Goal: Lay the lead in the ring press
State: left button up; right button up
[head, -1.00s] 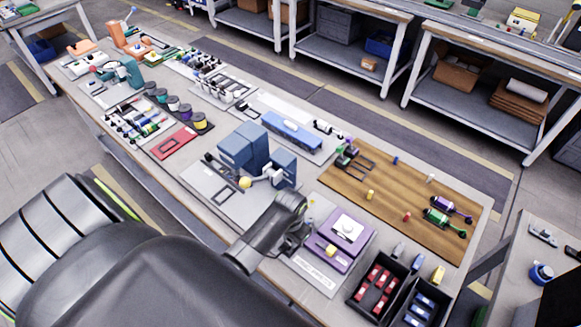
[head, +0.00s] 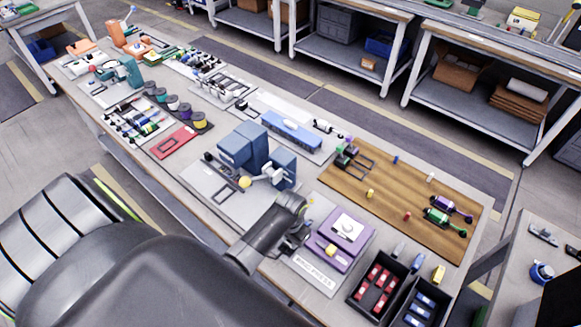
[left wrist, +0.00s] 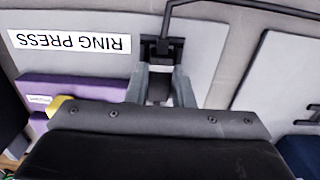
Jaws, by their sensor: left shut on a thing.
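The ring press (head: 352,228) is a purple block with a white top plate and a yellow part, on a light base. Its purple side also shows in the left wrist view (left wrist: 75,90), beside the RING PRESS label. My left gripper (head: 296,242) is low over the left edge of that base, beside the purple block. In the left wrist view its two fingers (left wrist: 161,88) are shut on a small dark piece (left wrist: 162,48). A thin black line bends away from this piece to the right. I cannot tell clearly whether the piece is the lead.
Blue blocks (head: 243,150) on a grey plate stand left of my gripper. A wooden board (head: 385,210) with small coloured parts lies behind the press. Black bins (head: 357,293) of red and blue parts stand at its right.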

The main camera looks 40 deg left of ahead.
pick_arm(q)
jog(key=o, duration=1)
pick_arm(e)
jog(key=shift+d, duration=0.1)
